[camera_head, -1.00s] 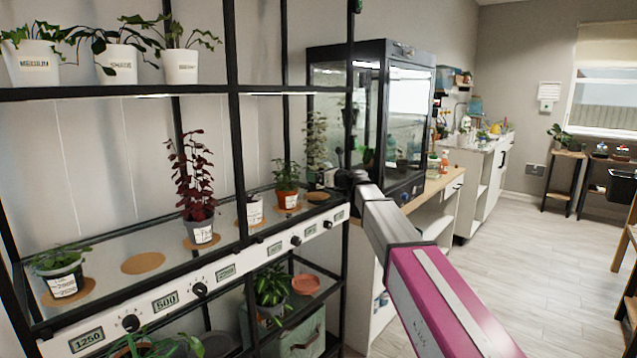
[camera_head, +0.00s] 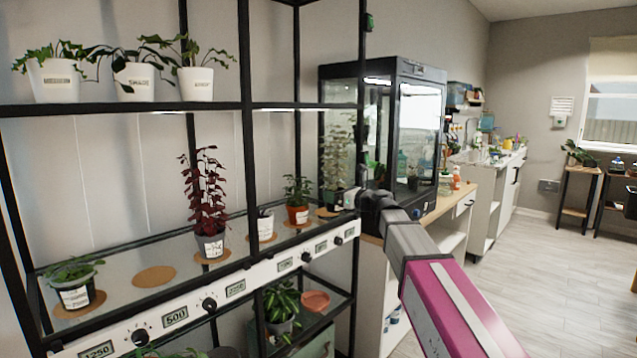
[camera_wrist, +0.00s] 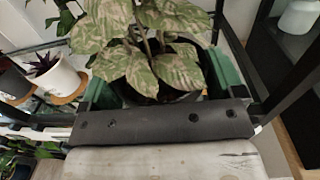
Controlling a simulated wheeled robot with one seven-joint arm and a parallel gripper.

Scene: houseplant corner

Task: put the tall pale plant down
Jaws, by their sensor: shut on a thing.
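The tall pale plant (camera_head: 335,150) has mottled, pale green leaves and a dark pot (camera_head: 332,198). It stands upright in my gripper (camera_head: 347,200) at the right end of the middle shelf. The wrist view shows its broad leaves (camera_wrist: 140,65) and dark pot close up, between the green fingers of my gripper (camera_wrist: 160,95). The fingers are shut on the pot. A round cork mat (camera_head: 324,213) shows just below the pot. I cannot tell whether the pot's base touches the mat or the shelf.
A plant in an orange pot (camera_head: 297,214) stands close on the left. A white pot (camera_head: 265,226) and a dark red plant (camera_head: 207,200) stand farther left. An empty cork mat (camera_head: 154,276) lies beyond. A black shelf post (camera_head: 361,120) stands beside my gripper.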

